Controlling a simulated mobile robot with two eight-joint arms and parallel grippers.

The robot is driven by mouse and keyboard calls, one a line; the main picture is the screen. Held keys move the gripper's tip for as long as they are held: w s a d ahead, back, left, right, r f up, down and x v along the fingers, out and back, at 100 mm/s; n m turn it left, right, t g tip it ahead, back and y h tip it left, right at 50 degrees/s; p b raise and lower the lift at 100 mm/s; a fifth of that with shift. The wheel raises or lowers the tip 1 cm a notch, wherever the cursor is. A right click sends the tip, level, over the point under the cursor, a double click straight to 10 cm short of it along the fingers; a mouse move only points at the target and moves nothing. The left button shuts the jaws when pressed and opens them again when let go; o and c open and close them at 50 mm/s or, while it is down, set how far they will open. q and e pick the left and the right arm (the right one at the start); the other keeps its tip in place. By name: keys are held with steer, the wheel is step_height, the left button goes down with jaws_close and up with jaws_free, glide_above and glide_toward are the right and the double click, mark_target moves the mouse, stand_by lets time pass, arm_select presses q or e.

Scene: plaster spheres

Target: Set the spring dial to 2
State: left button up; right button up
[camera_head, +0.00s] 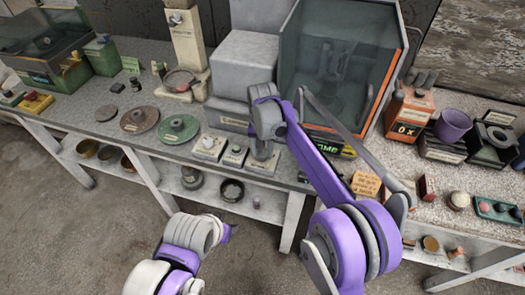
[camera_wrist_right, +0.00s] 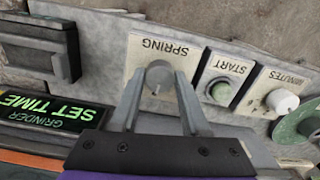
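The spring dial (camera_wrist_right: 159,76) is a grey round knob on a cream plate marked SPRING, upside down in the right wrist view. My right gripper (camera_wrist_right: 160,80) has one finger on each side of the knob. I cannot tell whether the fingers press on it. No dial numbers can be read. In the head view my right gripper (camera_head: 262,150) points down at the panel and hides the dial. My left arm ends low in the head view near the purple left gripper (camera_head: 228,233); its fingers cannot be made out.
Beside the dial are the START button (camera_wrist_right: 220,92) and the MINUTES knob (camera_wrist_right: 282,101). The grinder display (camera_wrist_right: 45,108) reads SET TIME. A glass-fronted cabinet (camera_head: 340,60) stands behind my right arm. Green (camera_head: 178,129) and brown (camera_head: 139,119) discs lie left on the bench.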

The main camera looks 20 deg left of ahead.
mark_target(263, 153)
steer(key=o, duration=0.4)
step_height(263, 153, up, 11)
steer(key=shift+p, duration=0.4)
steer(key=shift+f, duration=0.1)
steer(key=shift+d, duration=0.1)
steer(key=s+d+r+t, duration=0.1)
steer(key=s+d, duration=0.3)
steer(key=d, duration=0.6)
steer(key=s+d+r+t, duration=0.1)
steer(key=s+d, duration=0.4)
steer(key=d, duration=0.5)
steer(key=s+d+f+t, duration=0.1)
steer(key=s+d+f, duration=0.4)
steer(key=s, duration=0.4)
steer(key=s+d+f+m+t, duration=0.1)
steer(key=s+d+f+t, duration=0.1)
steer(key=s+d+f, duration=0.3)
steer(key=s+d, duration=0.2)
steer(key=s, duration=0.1)
steer(key=shift+s+f, duration=0.3)
steer(key=shift+s, duration=0.05)
